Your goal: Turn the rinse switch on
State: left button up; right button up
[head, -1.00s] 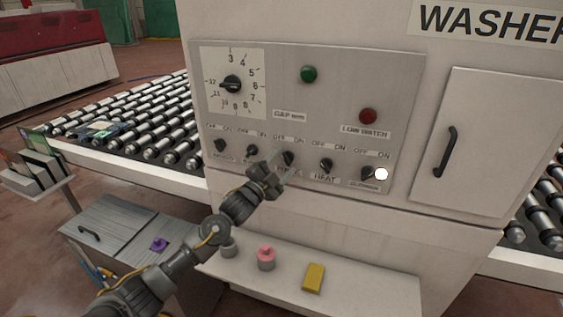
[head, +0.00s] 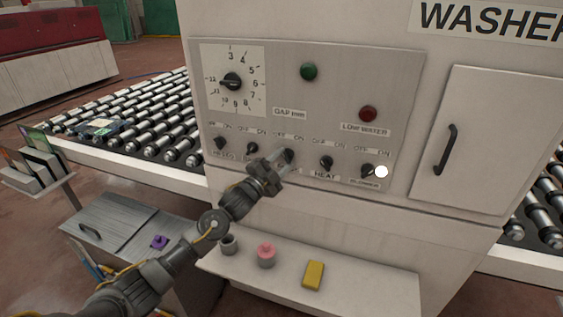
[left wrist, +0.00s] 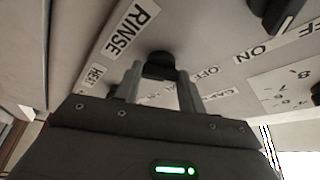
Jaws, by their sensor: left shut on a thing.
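The washer's control panel (head: 340,95) has a row of black rotary switches with OFF and ON labels. The rinse switch (head: 289,154) is the middle one, left of the HEAT switch (head: 326,161). In the left wrist view, the rinse switch (left wrist: 158,64) sits between my fingertips, beside the RINSE label (left wrist: 131,30). My left gripper (head: 283,160) is shut on this switch; it also shows in the left wrist view (left wrist: 159,78). The gripper hides part of the switch and its label in the head view, so its exact angle is unclear. My right gripper is out of view.
Neighbouring switches (head: 252,149) stand close on both sides. A gap dial (head: 232,82), green button (head: 308,72) and red lamp (head: 368,115) are above. A shelf (head: 375,285) below holds a pink-topped item (head: 266,252) and a yellow block (head: 314,274).

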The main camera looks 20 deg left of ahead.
pick_arm(q)
jog(key=m+g, duration=0.1)
jog(key=m, duration=0.2)
jog(key=m+g, duration=0.1)
jog(key=m, duration=0.3)
jog(key=r+m+g+y, duration=0.1)
jog(key=m, duration=0.2)
jog(key=shift+m+g, duration=0.3)
jog(key=shift+g, duration=0.1)
jog(key=shift+m+y, duration=0.4)
jog(key=shift+m, duration=0.3)
jog(key=shift+g, duration=0.3)
jog(key=o, duration=1)
jog(key=shift+c, duration=0.2)
